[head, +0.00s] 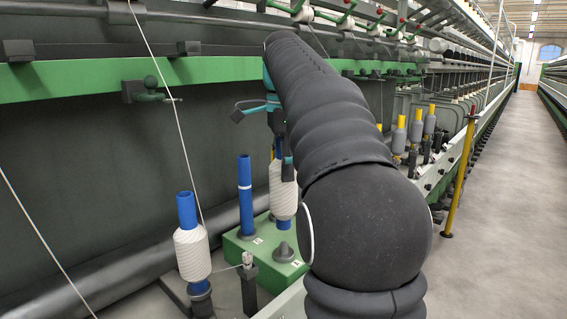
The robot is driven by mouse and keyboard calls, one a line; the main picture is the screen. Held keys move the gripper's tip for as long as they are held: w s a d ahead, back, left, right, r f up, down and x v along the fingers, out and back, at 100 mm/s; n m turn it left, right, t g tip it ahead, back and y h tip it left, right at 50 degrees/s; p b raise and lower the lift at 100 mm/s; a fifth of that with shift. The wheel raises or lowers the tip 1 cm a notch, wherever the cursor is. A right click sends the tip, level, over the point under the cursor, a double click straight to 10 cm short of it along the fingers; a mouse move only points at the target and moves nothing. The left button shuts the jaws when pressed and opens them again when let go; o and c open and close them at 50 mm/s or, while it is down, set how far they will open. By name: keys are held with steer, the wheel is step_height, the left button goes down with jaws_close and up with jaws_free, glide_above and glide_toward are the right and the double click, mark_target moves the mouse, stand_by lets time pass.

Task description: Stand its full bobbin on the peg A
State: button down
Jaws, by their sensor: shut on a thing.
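My gripper (283,158), with teal parts, points down and is shut on the top of a full bobbin (283,196) wound with white yarn. The bobbin hangs about upright, and its blue lower end shows below the yarn. Peg A (284,250), a dark bare cone on the green block (238,250), stands beneath it, with a small label in front. The bobbin's lower end looks a little above the peg's tip, with a narrow gap. My arm hides part of the gripper and the block's right side.
An empty blue tube (245,200) stands on the block's other peg, left of the held bobbin. Another white-wound bobbin (191,252) stands on a spindle at front left. Yellow-topped grey bobbins (415,130) and a yellow post (460,178) stand to the right. The aisle floor is clear.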

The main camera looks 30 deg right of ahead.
mark_target(284, 195)
steer(key=shift+f+b, duration=1.55)
steer(key=shift+f, duration=1.95)
steer(key=shift+c, duration=0.7)
jaws_free()
steer(key=shift+s+r, duration=0.1)
steer(key=shift+r, duration=3.65)
